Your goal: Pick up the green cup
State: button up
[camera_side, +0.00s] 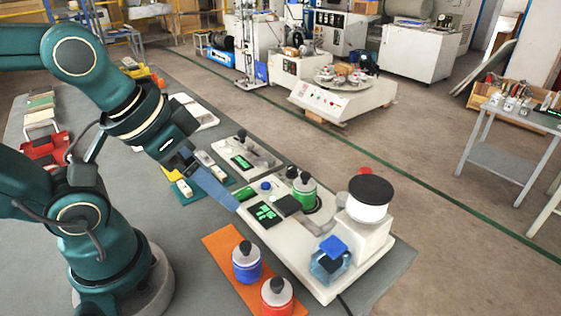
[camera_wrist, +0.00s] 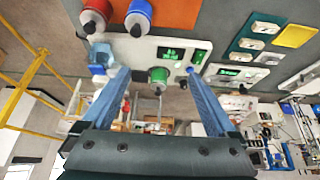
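The green cup (camera_side: 304,194) has a grey lid with a black knob. It stands upright on the white machine (camera_side: 318,280), beside the machine's dark display with green digits (camera_side: 265,213). My gripper (camera_side: 232,205) is open and empty in the side view, left of the green cup and apart from it. In the wrist view the two blue fingers of my gripper (camera_wrist: 157,72) are spread wide, and the green cup (camera_wrist: 159,75) shows between their tips, farther off.
A blue cup (camera_side: 246,266) and a red cup (camera_side: 277,299) stand on an orange mat (camera_side: 219,247) in front. A white cylinder with a black top (camera_side: 368,205) rises right of the green cup. A blue-capped glass container (camera_side: 329,262) stands at the machine's front.

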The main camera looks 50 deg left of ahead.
jog(key=w+r+m, duration=0.1)
jog(key=w+r, duration=0.3)
jog(key=m+g, duration=0.2)
jog(key=g, duration=0.2)
send_over(306, 179)
jog(key=f, duration=0.4)
jog(key=shift+s+a+f, duration=0.2)
jog(key=shift+a+f, duration=0.05)
jog(key=shift+a, duration=0.05)
jog(key=shift+g, duration=0.8)
jog(key=f, duration=0.3)
jog(key=w+f, duration=0.1)
jog(key=f, duration=0.2)
jog(key=shift+w, duration=0.1)
jog(key=shift+f, duration=2.6)
